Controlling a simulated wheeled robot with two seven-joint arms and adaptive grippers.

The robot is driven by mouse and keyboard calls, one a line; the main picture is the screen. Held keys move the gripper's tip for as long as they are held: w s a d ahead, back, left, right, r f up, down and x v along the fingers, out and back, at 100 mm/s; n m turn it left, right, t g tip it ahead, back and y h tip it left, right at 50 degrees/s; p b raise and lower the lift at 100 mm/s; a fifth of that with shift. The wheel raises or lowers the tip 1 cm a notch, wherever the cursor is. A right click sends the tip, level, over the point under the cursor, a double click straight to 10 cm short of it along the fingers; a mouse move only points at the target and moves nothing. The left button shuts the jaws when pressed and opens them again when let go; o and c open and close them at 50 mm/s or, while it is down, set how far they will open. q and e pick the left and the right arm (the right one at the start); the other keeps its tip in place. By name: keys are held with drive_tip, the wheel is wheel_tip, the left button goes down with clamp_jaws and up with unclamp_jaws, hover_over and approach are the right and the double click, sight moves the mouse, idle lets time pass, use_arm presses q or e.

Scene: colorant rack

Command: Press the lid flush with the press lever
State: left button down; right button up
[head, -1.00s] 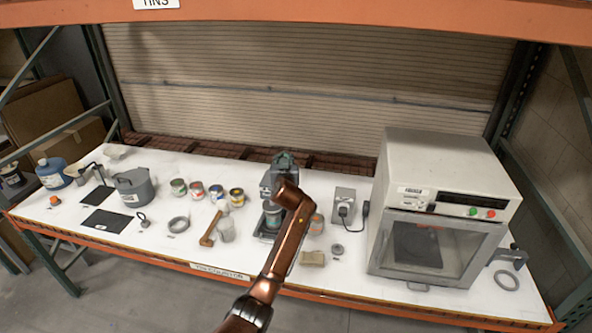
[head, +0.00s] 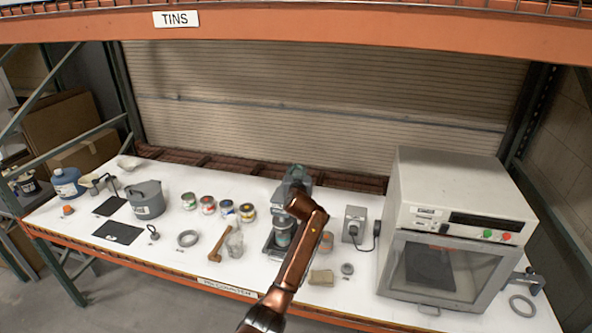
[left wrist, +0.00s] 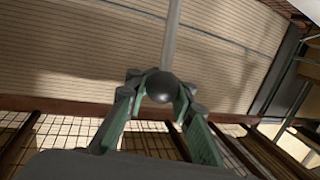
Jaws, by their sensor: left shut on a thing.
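The press (head: 268,244) stands mid-table, partly hidden behind my left arm. A tin (head: 284,229) sits in it; I cannot make out the lid or how it is seated. My left gripper (head: 297,178) is above the press top. In the left wrist view, my left gripper (left wrist: 160,84) is shut on the dark round knob (left wrist: 161,88) of the press lever. A grey rod (left wrist: 172,35) runs up behind the knob. My right gripper is not in view.
A sponge-like block (head: 321,277) lies in front. The table's front edge is orange.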

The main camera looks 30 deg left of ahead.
use_arm(q)
drive_tip(key=c, duration=1.9)
unclamp_jaws()
drive_tip(key=shift+w+d, duration=0.25)
drive_tip(key=shift+d, duration=0.25)
drive_tip(key=shift+o, duration=1.2)
drive_tip(key=shift+s+a, duration=0.15)
drive_tip(key=shift+a, duration=0.1)
drive_tip(key=v, duration=1.2)
